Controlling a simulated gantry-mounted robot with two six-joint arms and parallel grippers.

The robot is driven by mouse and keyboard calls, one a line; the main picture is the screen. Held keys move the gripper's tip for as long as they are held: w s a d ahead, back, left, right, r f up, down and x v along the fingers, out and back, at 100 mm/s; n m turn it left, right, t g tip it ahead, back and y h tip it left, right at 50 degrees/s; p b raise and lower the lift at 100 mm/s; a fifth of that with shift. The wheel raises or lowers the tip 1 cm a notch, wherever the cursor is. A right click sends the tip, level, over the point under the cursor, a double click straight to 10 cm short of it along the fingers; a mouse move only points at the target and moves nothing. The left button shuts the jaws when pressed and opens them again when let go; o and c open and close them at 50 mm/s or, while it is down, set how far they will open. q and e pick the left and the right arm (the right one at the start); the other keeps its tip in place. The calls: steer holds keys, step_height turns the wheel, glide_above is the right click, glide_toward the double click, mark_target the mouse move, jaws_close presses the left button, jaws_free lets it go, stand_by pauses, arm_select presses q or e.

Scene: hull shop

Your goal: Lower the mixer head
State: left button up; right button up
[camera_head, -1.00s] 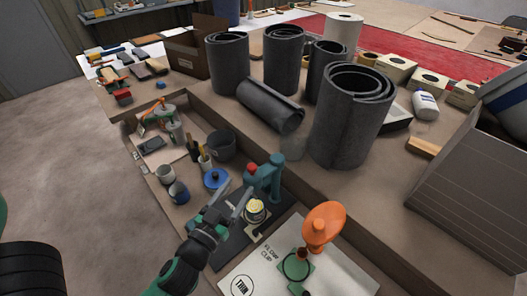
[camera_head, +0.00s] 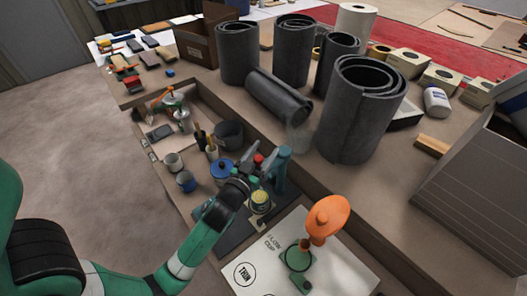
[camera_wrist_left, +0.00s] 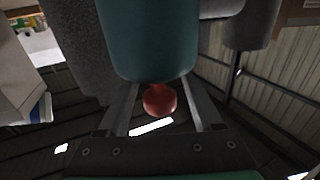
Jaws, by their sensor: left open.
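The teal mixer (camera_head: 280,172) stands on a dark mat inside the bench recess in the head view. Its red knob (camera_head: 258,158) shows beside the top of its column. A cup with pale yellow contents (camera_head: 260,198) stands on the mat by the mixer. My left gripper (camera_head: 247,163) is open at the mixer and partly hides its head. In the left wrist view, the teal mixer body (camera_wrist_left: 150,38) fills the top middle and the red knob (camera_wrist_left: 160,100) shows between the two open fingers. I cannot tell whether the fingers touch it. My right gripper is not in view.
An orange disc on a green stand (camera_head: 326,218) is to the right on a white printed sheet (camera_head: 345,272). A blue-lidded can (camera_head: 222,170) and mugs stand left of the mixer. Large grey rolls (camera_head: 360,110) stand behind, beyond the recess wall.

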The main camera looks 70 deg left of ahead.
arm_select(q)
jaws_close()
stand_by(1.4)
